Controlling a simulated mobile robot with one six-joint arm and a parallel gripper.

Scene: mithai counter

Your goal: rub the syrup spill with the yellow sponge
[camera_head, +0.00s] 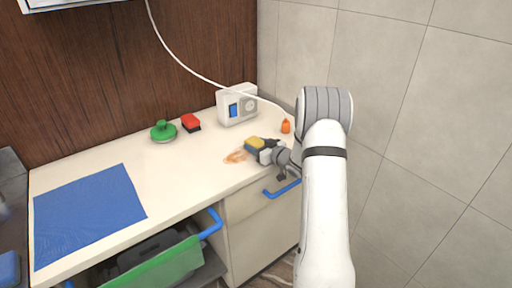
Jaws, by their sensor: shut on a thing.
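The syrup spill (236,157) is a small orange-brown smear on the cream counter, toward its right end. The yellow sponge (254,144) has a dark grey underside or edge and is at the right edge of the spill. My gripper (262,150) is shut on the sponge and reaches in from the right, low over the counter. The sponge appears at or very near the counter surface; I cannot tell whether it touches. Part of the sponge and perhaps some of the spill are hidden by the gripper.
A white box-shaped device (236,105) with a cable stands behind the spill. A red sponge-like block (190,123), a green round-knobbed item (163,132) and a small orange object (285,126) are nearby. A blue mat (88,215) lies left. A green-fronted drawer (150,272) stands open below.

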